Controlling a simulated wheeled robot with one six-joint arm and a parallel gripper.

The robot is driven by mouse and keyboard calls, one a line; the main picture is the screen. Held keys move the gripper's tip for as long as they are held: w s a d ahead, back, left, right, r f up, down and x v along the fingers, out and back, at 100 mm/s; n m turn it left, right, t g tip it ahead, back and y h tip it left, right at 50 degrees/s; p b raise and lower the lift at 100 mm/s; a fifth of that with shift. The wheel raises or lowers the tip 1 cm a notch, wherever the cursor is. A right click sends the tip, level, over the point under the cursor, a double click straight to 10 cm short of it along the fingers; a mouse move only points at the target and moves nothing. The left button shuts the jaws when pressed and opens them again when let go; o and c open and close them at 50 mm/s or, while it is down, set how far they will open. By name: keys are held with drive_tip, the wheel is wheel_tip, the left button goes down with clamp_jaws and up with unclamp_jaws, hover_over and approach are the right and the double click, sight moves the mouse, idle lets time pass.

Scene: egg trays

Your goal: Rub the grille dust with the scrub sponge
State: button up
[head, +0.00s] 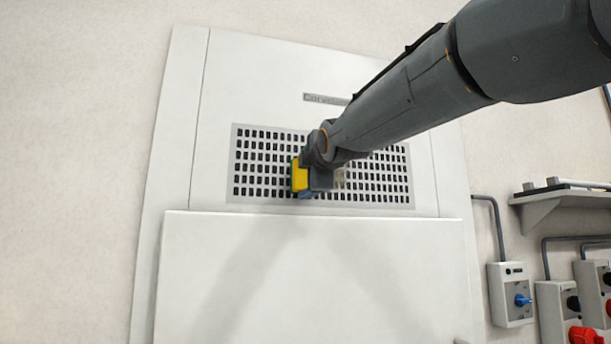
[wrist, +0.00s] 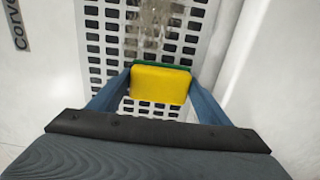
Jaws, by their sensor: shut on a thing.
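The scrub sponge (head: 300,177) is yellow with a green side and is at the grille (head: 245,180), a perforated grey panel with rows of dark slots. My gripper (head: 313,178) is shut on the sponge. In the wrist view the sponge (wrist: 161,84) sits between the two blue fingers, green side toward the grille (wrist: 104,72). I cannot tell for certain whether it touches the grille. A brownish-grey patch of grille dust (wrist: 155,22) shows on the grille just beyond the sponge. In the head view a faint part of the dust (head: 340,178) shows to the right of my gripper.
The grille is set in a white cabinet (head: 250,80), with a plain white panel (head: 310,280) jutting out below it. Right of the cabinet, grey switch boxes (head: 511,292) with cables hang on the wall under a small shelf (head: 560,194). Left of the cabinet is bare wall.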

sight(358, 178)
drive_tip(key=shift+p+x, duration=0.5)
drive_tip(key=shift+x, duration=0.55)
drive_tip(key=p, duration=0.2)
drive_tip(key=shift+d+r+p, duration=0.15)
drive_tip(key=shift+d+p, duration=0.1)
drive_tip(key=shift+p, duration=0.05)
drive_tip(key=d+p, duration=0.1)
drive_tip(key=p, duration=0.5)
drive_tip(key=shift+w+d+p, duration=0.15)
drive_tip(key=shift+d+p, duration=0.1)
drive_tip(key=shift+p, duration=0.05)
drive_tip(key=shift+w+d+p, duration=0.2)
drive_tip(key=shift+d+p, duration=0.55)
drive_tip(key=shift+p, duration=0.4)
drive_tip(key=shift+d, duration=0.1)
